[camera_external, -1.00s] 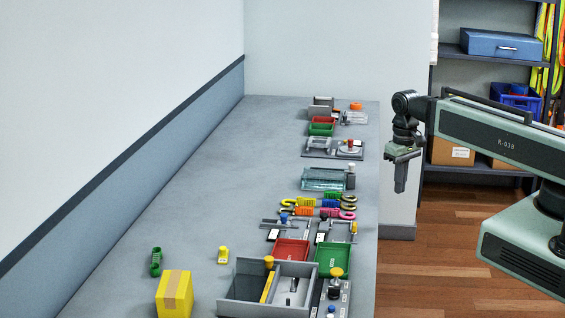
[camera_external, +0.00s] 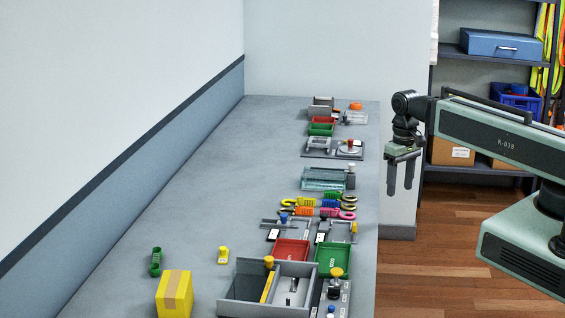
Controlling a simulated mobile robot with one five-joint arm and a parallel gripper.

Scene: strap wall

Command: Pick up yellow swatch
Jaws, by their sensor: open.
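My gripper (camera_external: 400,189) hangs in the air at the right, beyond the bench's right edge. Its two fingers point down with a gap between them, and nothing is held. Several small coloured pieces lie mid-bench, to the left of and below the gripper in the picture. Among them are a yellow hook-shaped piece (camera_external: 287,204) and an orange piece (camera_external: 303,211). A small yellow piece (camera_external: 223,256) lies alone at the near left. I cannot tell which yellow thing is the swatch. The gripper is well apart from all of them.
A yellow box (camera_external: 174,296), a grey divided tray (camera_external: 249,309), a red tray (camera_external: 290,250) and a green tray (camera_external: 332,259) stand near. A clear container (camera_external: 323,179) stands beyond the coloured pieces. Shelves stand behind my arm.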

